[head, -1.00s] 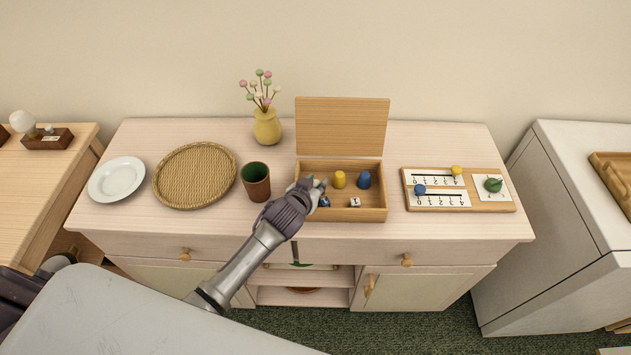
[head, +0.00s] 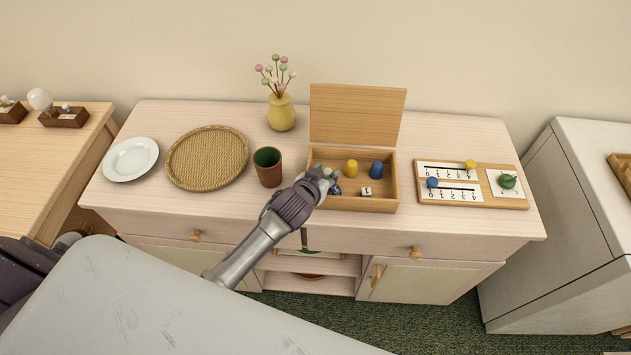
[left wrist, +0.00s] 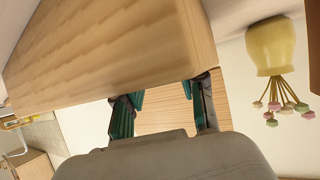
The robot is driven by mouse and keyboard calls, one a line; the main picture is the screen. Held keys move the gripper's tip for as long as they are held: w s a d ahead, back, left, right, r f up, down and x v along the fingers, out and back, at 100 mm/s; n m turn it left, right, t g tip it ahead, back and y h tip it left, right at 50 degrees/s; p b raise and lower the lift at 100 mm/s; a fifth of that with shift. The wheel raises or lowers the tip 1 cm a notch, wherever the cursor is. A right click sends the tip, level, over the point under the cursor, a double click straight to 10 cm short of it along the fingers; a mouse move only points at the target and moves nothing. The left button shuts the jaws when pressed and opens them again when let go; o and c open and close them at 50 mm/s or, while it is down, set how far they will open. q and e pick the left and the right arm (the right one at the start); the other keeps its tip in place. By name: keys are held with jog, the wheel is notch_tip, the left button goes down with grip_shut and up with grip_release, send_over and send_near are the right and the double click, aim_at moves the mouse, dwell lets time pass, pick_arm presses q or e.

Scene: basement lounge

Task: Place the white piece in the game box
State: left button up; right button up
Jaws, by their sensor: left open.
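The wooden game box (head: 372,207) stands on the sideboard with its lid (head: 357,115) raised at the back. Inside are a yellow piece (head: 352,169), a blue piece (head: 376,170), a white die (head: 365,191) and a small dark blue item (head: 337,190). I cannot make out a separate white piece. My left gripper (head: 327,179) is at the box's left front corner and partly hides it. In the left wrist view the teal fingers (left wrist: 163,107) are apart with nothing visible between them, close to a large wooden surface (left wrist: 110,50). My right gripper is not in view.
A green-lined brown cup (head: 268,168) stands just left of the box, near my left arm. A woven mat (head: 207,158) and white plate (head: 131,159) lie further left. A yellow vase (head: 281,113) stands behind. A number board (head: 476,198) lies to the right.

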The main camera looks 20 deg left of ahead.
pick_arm(q)
jog(key=v, duration=1)
jog(key=shift+b, duration=0.35)
jog(key=shift+s, duration=0.1)
dwell(0.5)
